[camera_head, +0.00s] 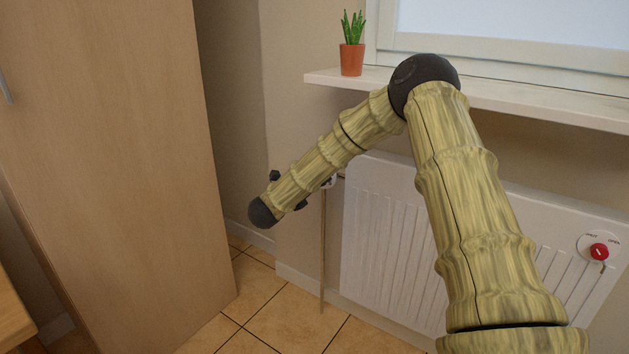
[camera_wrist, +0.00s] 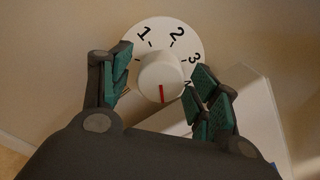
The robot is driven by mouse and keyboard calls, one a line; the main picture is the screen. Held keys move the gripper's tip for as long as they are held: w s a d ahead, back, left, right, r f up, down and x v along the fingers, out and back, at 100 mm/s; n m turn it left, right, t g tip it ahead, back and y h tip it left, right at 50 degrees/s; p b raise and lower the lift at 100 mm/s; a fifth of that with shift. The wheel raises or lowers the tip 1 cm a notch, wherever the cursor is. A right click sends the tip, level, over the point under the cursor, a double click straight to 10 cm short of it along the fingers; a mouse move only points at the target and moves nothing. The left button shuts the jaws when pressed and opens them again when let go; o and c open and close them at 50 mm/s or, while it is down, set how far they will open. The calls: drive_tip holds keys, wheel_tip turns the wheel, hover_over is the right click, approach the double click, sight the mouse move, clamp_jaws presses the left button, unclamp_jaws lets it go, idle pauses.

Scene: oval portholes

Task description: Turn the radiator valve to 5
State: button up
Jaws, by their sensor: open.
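The radiator valve shows in the wrist view as a round white dial (camera_wrist: 186,34) with a raised white knob (camera_wrist: 160,78) at its middle. The figures 1, 2 and 3 are readable; the part of the dial lower right is hidden by a finger. A red line on the knob points down in the picture. My gripper (camera_wrist: 161,62) is open, with one green-padded finger on each side of the knob; I cannot tell whether either touches it. In the head view, my forearm covers most of the gripper, and only a white bit of the valve (camera_head: 329,182) shows beside it.
A white radiator (camera_head: 385,225) hangs under the window sill (camera_head: 520,102). A red knob (camera_head: 599,251) on a white disc sits at its right end. A potted plant (camera_head: 352,55) stands on the sill. A tall wooden cabinet (camera_head: 110,150) stands at left, with tiled floor between.

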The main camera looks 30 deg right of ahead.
drive_tip(key=v, duration=1.2)
drive_tip(key=shift+s, duration=0.1)
drive_tip(key=shift+f, duration=0.15)
drive_tip(key=s+a+f+n+t+y, duration=0.1)
drive_tip(key=s+a+f+n+y, duration=0.25)
drive_tip(key=f+n, duration=0.45)
drive_tip(key=s+a+f+n+t+y, duration=0.2)
drive_tip(key=a+f+n+y, duration=0.25)
drive_tip(key=f+n, duration=0.4)
drive_tip(key=s+a+f+n+t+y, duration=0.1)
drive_tip(key=s+a+f+n+y, duration=0.3)
drive_tip(key=f, duration=0.7)
drive_tip(key=s+a+f+n+g+y, duration=0.1)
drive_tip(key=s+a+f+n+g, duration=0.1)
drive_tip(key=s+f+n, duration=0.55)
drive_tip(key=s+a+f+n+g+y, duration=0.2)
drive_tip(key=s+f+n+g, duration=0.15)
drive_tip(key=s, duration=0.65)
drive_tip(key=s+a+f+n+g+y, duration=0.1)
drive_tip(key=s+a+f+n+g, duration=0.1)
drive_tip(key=s+f+n, duration=0.55)
drive_tip(key=s+r+n+g+p, duration=0.1)
drive_tip(key=s+r+n+g, duration=0.25)
drive_tip(key=s, duration=1.05)
wheel_tip(320, 180, up, 32)
drive_tip(key=p, duration=3.2)
drive_tip(key=shift+w+d+f+y, duration=0.25)
drive_tip(key=shift+d+y, duration=0.05)
drive_tip(key=shift+d, duration=0.1)
